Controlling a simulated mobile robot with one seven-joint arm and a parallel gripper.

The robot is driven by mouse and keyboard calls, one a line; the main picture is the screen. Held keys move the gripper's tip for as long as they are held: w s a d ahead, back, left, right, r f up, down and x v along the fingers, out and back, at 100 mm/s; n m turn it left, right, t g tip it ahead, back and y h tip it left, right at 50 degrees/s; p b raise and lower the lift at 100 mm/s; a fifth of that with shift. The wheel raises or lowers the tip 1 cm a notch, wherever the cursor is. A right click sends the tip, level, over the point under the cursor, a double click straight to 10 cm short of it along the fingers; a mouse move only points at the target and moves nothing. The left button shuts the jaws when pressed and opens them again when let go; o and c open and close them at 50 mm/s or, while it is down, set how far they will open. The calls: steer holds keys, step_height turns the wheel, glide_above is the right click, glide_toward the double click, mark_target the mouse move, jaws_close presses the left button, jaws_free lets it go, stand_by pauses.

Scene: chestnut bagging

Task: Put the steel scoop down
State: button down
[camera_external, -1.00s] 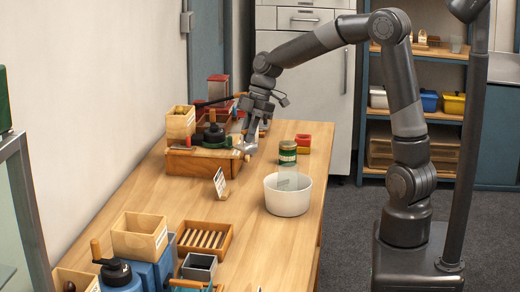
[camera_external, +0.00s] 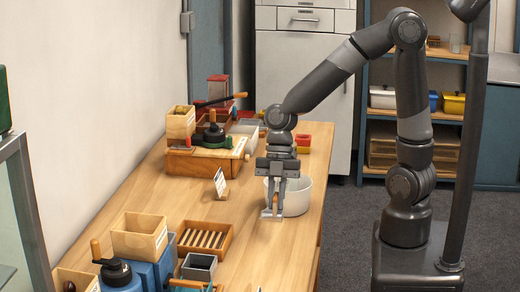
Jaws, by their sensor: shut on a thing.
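My gripper (camera_external: 273,205) points down over the table's right part, in front of the white bowl (camera_external: 301,201) as the camera sees it. It is shut on the steel scoop (camera_external: 272,213), a small pale grey metal shape at the fingertips. The fingers and the small size hide most of the scoop's form. I cannot tell whether the scoop touches the wooden table (camera_external: 262,262).
A wooden slatted tray (camera_external: 205,238) and a grey box (camera_external: 199,267) stand at the front left. A small sign card (camera_external: 220,184) stands left of my gripper. A wooden grinder (camera_external: 207,145) stands farther back. The table's front right is clear.

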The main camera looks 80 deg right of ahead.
mark_target(276, 218)
steer(key=shift+f, duration=2.7)
steer(key=c, duration=1.5)
jaws_free()
steer(key=shift+f, duration=0.15)
steer(key=v, duration=1.2)
steer(key=shift+s+d+r+m+t+h, duration=0.85)
steer(key=shift+s+d+r+m, duration=0.85)
steer(key=shift+m, duration=1.3)
steer(key=shift+s+d+r+m+t+h, duration=0.75)
steer(key=shift+s+r+m+t, duration=0.35)
steer(key=shift+s+m, duration=1.55)
steer(key=shift+s+d+r+m+t+h, duration=0.8)
steer(key=shift+s+d+r+m, duration=0.65)
steer(key=shift+m, duration=1.9)
